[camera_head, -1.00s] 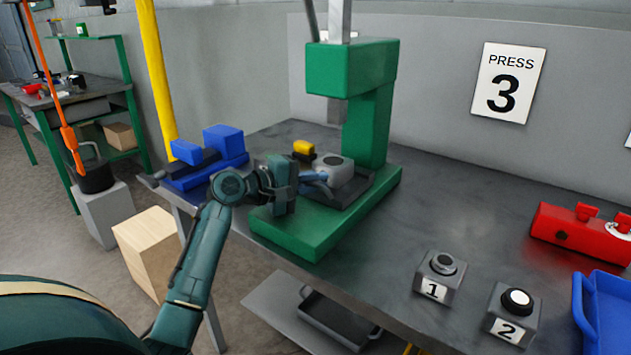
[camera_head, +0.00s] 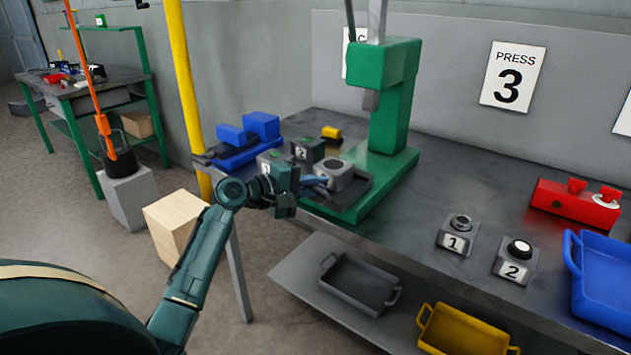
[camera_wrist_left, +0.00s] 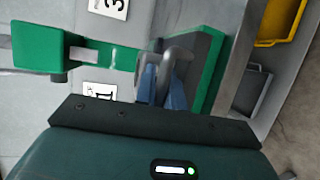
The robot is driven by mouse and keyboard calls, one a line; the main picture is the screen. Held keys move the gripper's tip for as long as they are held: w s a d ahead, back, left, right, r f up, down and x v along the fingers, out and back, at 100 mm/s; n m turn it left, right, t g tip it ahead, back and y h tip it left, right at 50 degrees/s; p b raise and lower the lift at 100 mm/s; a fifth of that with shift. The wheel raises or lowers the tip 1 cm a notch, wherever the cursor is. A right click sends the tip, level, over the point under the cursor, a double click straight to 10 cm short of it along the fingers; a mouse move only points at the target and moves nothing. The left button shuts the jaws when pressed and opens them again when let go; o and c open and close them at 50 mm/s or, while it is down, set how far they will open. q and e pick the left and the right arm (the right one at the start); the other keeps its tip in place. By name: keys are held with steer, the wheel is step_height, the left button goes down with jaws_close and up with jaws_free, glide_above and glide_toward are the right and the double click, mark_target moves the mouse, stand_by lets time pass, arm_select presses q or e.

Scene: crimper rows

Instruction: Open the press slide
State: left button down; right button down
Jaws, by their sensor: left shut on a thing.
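The green press (camera_head: 400,105) stands on the bench with its ram above its base. Its dark grey slide (camera_head: 358,188) lies on the green base and carries a light grey block (camera_head: 337,178) with a round recess. The block sits to the left of the ram. My left gripper (camera_head: 316,181) is at the slide's outer left end, its blue fingers pointing right. In the left wrist view the blue fingers (camera_wrist_left: 165,92) are shut on a grey looped handle (camera_wrist_left: 180,58) in front of the green base. My right gripper is in neither view.
Blocks marked 1 (camera_head: 270,160) and 2 (camera_head: 306,151) and a blue fixture (camera_head: 240,142) stand left of the press. Button boxes 1 (camera_head: 458,235) and 2 (camera_head: 515,260), a red box (camera_head: 575,205) and a blue tray (camera_head: 600,275) are to the right. The bench middle is clear.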

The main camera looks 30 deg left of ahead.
arm_select(q)
steer(key=shift+s, duration=0.3)
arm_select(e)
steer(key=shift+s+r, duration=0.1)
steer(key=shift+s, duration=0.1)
arm_select(q)
steer(key=shift+w, duration=0.1)
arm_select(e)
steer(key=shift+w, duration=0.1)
arm_select(q)
steer(key=c, duration=1.8)
jaws_free()
steer(key=shift+o, duration=0.2)
steer(key=b+v, duration=0.1)
steer(key=v, duration=1.2)
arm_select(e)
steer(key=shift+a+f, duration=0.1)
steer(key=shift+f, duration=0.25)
